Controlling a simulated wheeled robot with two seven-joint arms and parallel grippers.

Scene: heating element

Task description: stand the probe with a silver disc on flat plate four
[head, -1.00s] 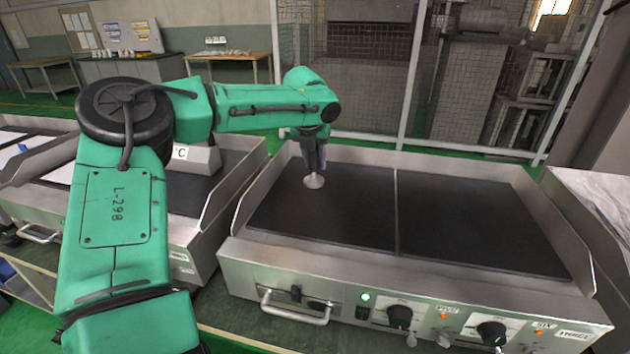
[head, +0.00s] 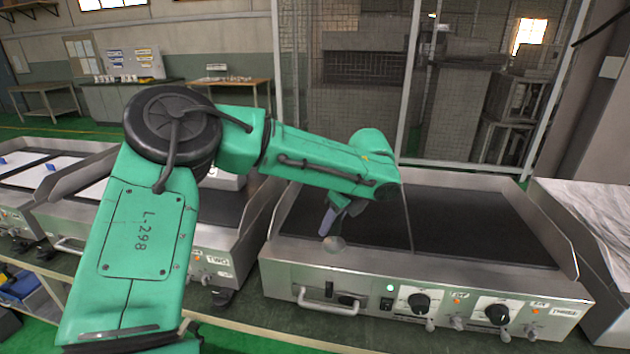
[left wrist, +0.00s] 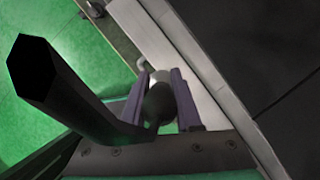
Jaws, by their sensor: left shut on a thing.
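My left gripper (head: 334,212) is shut on the probe, with its purple fingers pointing down. The probe's silver disc (head: 334,243) hangs below the fingers, tilted, in front of the left front part of the plate marked three (head: 475,228). In the left wrist view the fingers (left wrist: 165,82) close around the grey, rounded probe (left wrist: 158,103), over the unit's metal front edge. A plate marked four is not legible in any view. My right gripper is not in view.
The unit marked two (head: 190,260) stands to the left, with more plates beyond it. Raised steel walls (head: 548,225) edge plate three, whose top is bare. A foil-like pale surface (head: 590,220) lies to the right. A mesh fence (head: 345,90) stands behind.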

